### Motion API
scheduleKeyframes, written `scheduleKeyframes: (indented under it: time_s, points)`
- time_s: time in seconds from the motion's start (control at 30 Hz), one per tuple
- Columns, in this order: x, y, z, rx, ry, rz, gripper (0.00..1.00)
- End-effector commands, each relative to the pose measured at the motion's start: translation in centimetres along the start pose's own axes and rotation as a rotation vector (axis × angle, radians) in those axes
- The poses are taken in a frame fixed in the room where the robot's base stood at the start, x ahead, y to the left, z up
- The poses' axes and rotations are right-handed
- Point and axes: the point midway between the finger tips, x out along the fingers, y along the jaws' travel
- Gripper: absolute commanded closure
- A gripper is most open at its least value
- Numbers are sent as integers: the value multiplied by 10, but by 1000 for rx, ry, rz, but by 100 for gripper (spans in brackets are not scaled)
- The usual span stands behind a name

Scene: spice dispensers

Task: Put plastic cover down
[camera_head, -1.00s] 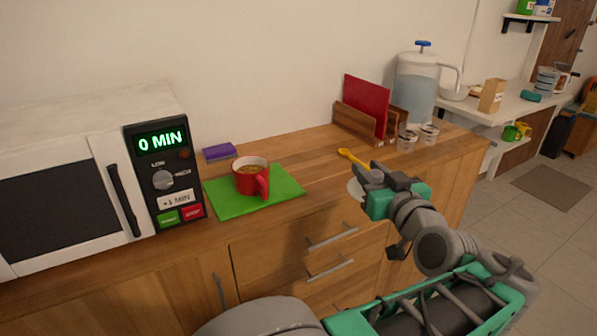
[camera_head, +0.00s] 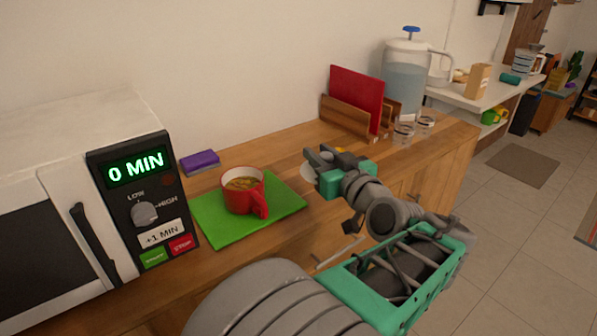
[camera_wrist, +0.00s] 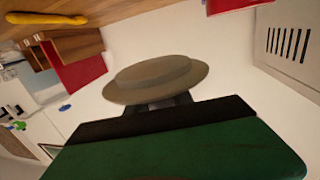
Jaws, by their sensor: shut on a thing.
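The plastic cover (camera_wrist: 155,80) is a round, flat disc with a raised middle. It is held in front of my gripper (camera_wrist: 160,108) in the wrist view. In the head view my gripper (camera_head: 318,160) is shut on the cover (camera_head: 308,173), which shows only as a pale edge at the fingertips. The cover is above the counter, to the right of the red mug (camera_head: 240,207) and apart from it. The mug holds a brown liquid and stands uncovered on a green mat (camera_head: 215,232).
A microwave (camera_head: 85,120) reading 0 MIN stands at left. A purple sponge (camera_head: 200,161) lies behind the mat. A yellow spoon (camera_wrist: 45,18) shows in the wrist view.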

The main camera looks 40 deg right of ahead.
Motion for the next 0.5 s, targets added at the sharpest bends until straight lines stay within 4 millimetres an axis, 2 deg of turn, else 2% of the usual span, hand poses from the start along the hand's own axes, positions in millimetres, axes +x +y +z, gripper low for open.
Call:
scheduleKeyframes:
  time_s: [0.03,0.2,0.33,0.5]
  points:
    - [15,4,9,6,-2,-7,100]
    - [61,25,29,4,-3,-3,100]
    - [84,35,60,6,-3,-1,100]
    - [101,42,77,2,-1,1,100]
